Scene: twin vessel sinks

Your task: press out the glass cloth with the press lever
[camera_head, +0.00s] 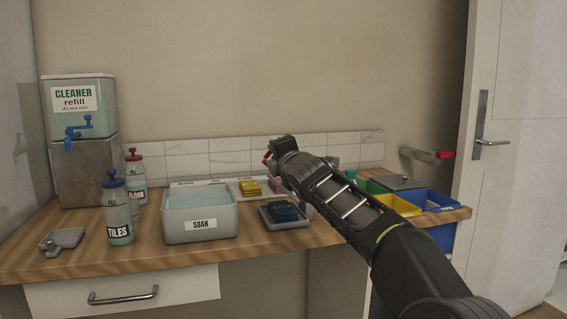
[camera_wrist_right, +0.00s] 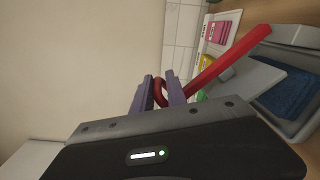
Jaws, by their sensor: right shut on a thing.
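A folded blue cloth (camera_head: 284,211) lies on a grey press tray (camera_head: 296,225) on the counter. It also shows at the right of the wrist view (camera_wrist_right: 285,94), beside a pale grey plate (camera_wrist_right: 252,82). I cannot read on the cloth whether it is the glass cloth. The red press lever (camera_wrist_right: 232,58) runs slanting down to my right gripper (camera_wrist_right: 160,82), which is shut on its bar. In the head view my right gripper (camera_head: 278,152) is high above the back of the press, with a bit of red at its tip. My arm hides part of the press. My left gripper is out of view.
A soak basin (camera_head: 199,219) stands left of the press. A tiles bottle (camera_head: 117,215), a floor bottle (camera_head: 136,180) and a cleaner dispenser (camera_head: 80,105) are further left. Yellow (camera_head: 249,187) and pink cloths lie behind the press. Coloured bins (camera_head: 425,201) stand at right.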

